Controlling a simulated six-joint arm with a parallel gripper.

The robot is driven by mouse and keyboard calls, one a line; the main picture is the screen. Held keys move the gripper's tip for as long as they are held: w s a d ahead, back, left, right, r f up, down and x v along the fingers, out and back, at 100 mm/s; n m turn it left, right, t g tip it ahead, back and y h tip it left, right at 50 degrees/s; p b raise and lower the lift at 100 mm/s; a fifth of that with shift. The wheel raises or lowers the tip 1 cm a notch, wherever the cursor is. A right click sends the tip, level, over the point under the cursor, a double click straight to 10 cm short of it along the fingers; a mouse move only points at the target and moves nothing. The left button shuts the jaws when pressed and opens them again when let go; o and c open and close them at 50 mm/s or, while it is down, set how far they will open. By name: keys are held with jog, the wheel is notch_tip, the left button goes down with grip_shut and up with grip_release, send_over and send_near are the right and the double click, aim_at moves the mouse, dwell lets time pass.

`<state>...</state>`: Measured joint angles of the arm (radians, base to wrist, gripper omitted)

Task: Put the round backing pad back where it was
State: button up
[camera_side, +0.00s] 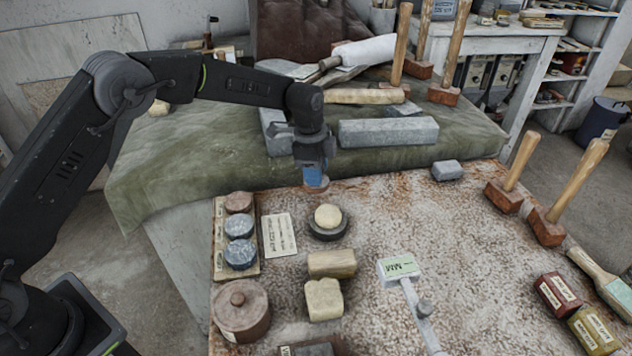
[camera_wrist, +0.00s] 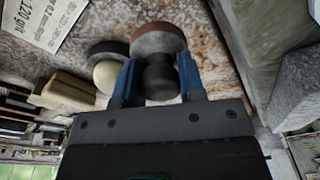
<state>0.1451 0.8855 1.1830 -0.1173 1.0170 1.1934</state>
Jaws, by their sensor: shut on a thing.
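My gripper (camera_side: 315,177), with blue fingers, is shut on the round backing pad (camera_side: 317,187). In the wrist view the pad (camera_wrist: 158,38) shows a reddish-brown disc with a dark knob, and the fingers (camera_wrist: 157,75) clasp the knob. The pad hangs above the stone table, behind a pale plaster sphere (camera_side: 328,215) that sits in a dark ring (camera_side: 330,236). The sphere also shows in the wrist view (camera_wrist: 106,77), left of the fingers. At left, a wooden tray (camera_side: 219,235) holds one brown disc (camera_side: 238,202) and two blue-grey discs (camera_side: 240,254).
A labelled card (camera_side: 279,235) lies between tray and ring. Two blocks (camera_side: 324,299), a lidded brown pot (camera_side: 241,309) and a pale gauge-like tool (camera_side: 402,270) are in front. Mallets (camera_side: 508,193) stand at right.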

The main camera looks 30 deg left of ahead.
jog(key=shift+f, duration=1.9)
jog(key=shift+f, duration=0.15)
jog(key=o, duration=1)
jog(key=r, duration=0.4)
jog(key=a+r, duration=0.1)
jog(key=r, duration=0.7)
jog(key=shift+s+a+r, duration=0.25)
jog(key=shift+s+r, duration=0.05)
jog(key=shift+s, duration=0.05)
jog(key=s+a+r+n+t, duration=0.1)
jog(key=s+a+r+n, duration=0.25)
jog(key=s+r, duration=0.45)
jog(key=s+a+r+n+t, duration=0.2)
jog(key=s+r+n, duration=0.3)
jog(key=s, duration=0.4)
jog(key=s+a+f+n, duration=0.1)
jog(key=s+n, duration=0.1)
jog(key=s, duration=0.4)
jog(key=s+a+f+n+t, duration=0.1)
jog(key=s+n, duration=0.1)
jog(key=s, duration=0.4)
jog(key=s+a+f+n+t+y, duration=0.1)
jog(key=s+n, duration=0.1)
jog(key=s, duration=0.3)
jog(key=shift+s, duration=0.4)
